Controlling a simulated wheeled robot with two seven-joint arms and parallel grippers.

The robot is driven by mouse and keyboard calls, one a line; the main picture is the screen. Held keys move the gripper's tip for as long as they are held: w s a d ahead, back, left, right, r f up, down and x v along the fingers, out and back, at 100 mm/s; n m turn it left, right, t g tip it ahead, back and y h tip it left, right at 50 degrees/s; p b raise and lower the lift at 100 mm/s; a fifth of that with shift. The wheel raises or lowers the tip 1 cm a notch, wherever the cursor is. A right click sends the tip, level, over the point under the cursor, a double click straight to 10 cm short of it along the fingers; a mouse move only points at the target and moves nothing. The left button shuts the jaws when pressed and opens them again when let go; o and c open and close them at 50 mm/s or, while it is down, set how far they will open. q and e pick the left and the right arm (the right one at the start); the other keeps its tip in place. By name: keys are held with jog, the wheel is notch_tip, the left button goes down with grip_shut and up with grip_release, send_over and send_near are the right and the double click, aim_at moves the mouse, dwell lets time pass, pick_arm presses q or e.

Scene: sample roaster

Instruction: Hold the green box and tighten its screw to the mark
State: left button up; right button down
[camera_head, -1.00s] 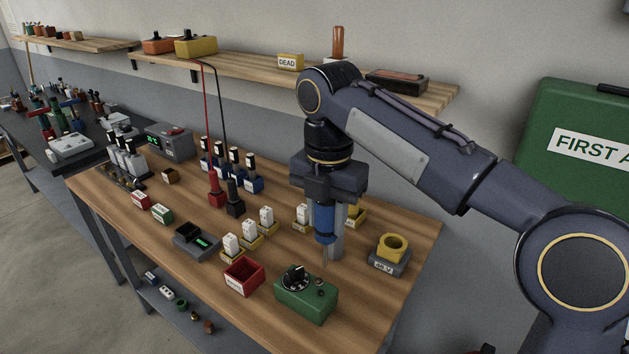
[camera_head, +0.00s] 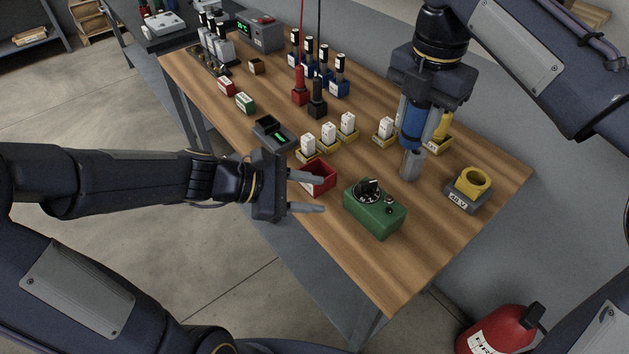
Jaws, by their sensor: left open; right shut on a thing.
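The green box (camera_head: 374,213) stands on the wooden bench near its front edge. A black dial (camera_head: 369,190) with white marks is on its top, and a small knob or screw (camera_head: 389,201) sits beside the dial. My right gripper (camera_head: 411,160) points down, shut on a blue-handled screwdriver (camera_head: 413,126), behind and to the right of the box.
A red open bin (camera_head: 320,178) stands left of the green box. A yellow ring on a grey base (camera_head: 468,188) is to the right. White-topped yellow blocks (camera_head: 329,135) stand behind. The bench front right is bare. A fire extinguisher (camera_head: 503,330) is below.

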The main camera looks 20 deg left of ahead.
aim_at(360, 184)
pick_arm(q)
jog(key=w+d+f+n, duration=0.1)
jog(key=w+d+f, duration=0.1)
jog(key=w+d, duration=0.1)
jog(key=w+d+f+n+t, duration=0.1)
jog(key=w+d+f+n, duration=0.1)
jog(key=w+d, duration=0.1)
jog(key=w+d+f+n, duration=0.2)
jog(key=w+d+f, duration=0.1)
jog(key=w, duration=0.1)
jog(key=shift+d, duration=0.15)
grip_shut()
dwell(0.4)
jog(key=shift+c, duration=0.4)
grip_release()
jog(key=shift+r, duration=0.35)
